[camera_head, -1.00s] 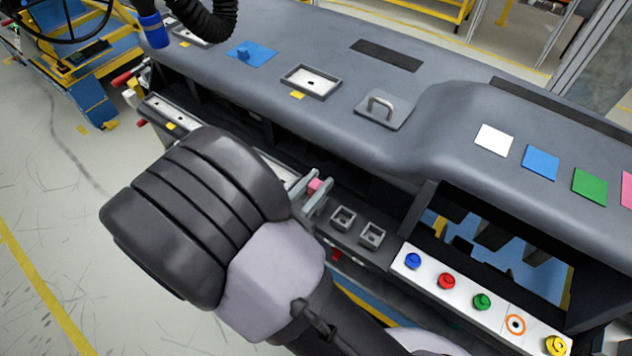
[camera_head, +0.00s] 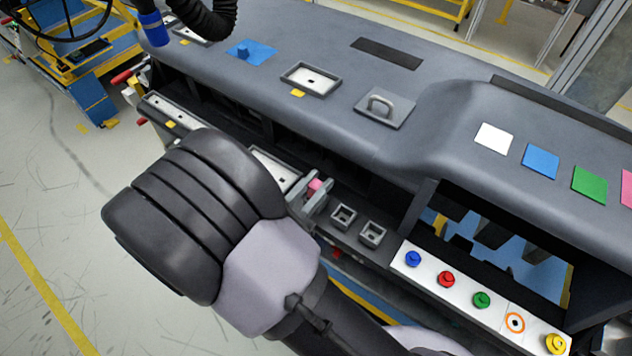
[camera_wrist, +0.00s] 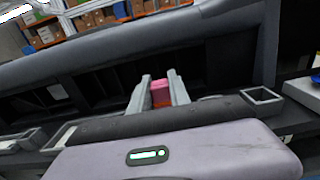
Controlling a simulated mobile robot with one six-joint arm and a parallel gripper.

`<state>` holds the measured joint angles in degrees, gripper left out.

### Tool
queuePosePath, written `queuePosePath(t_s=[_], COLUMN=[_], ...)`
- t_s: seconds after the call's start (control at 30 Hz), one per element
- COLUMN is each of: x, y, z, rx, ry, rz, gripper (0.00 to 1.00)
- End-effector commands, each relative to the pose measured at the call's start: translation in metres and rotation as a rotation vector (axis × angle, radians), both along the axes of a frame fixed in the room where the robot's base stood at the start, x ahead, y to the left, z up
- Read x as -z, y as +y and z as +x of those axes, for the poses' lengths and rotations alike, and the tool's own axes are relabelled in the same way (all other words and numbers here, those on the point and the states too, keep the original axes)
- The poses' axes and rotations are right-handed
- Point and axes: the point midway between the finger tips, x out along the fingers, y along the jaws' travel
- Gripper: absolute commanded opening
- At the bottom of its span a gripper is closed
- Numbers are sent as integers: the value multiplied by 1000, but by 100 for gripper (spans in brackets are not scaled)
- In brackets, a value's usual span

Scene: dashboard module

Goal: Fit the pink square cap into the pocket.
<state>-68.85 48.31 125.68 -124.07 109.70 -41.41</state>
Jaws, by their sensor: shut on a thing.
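The pink square cap (camera_head: 314,186) sits between the fingers of my gripper (camera_head: 313,193), just left of the square pockets in the head view. My gripper is shut on it. In the wrist view the pink cap (camera_wrist: 161,94) shows between the two grey fingers of my gripper (camera_wrist: 159,92). Two small square pockets stand on the dark ledge, a nearer-left one (camera_head: 343,216) and a right one (camera_head: 372,234); both look empty. One pocket (camera_wrist: 262,98) shows right of the fingers in the wrist view. The underside of the cap is hidden, and I cannot tell whether it touches anything.
The dashboard body (camera_head: 330,135) overhangs the ledge behind my gripper. A white strip (camera_head: 463,293) with coloured knobs lies to the right. A grey handle (camera_head: 383,103) and a framed tray (camera_head: 310,80) are on top. My arm hides part of the ledge.

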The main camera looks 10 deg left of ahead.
Motion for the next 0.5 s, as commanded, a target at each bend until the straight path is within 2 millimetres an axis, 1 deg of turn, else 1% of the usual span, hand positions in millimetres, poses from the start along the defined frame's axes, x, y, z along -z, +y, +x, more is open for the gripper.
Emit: queuePosePath(t_s=[0.5], x=[14], y=[0], z=[0], rx=[0], ry=[0], rz=[0], gripper=[0])
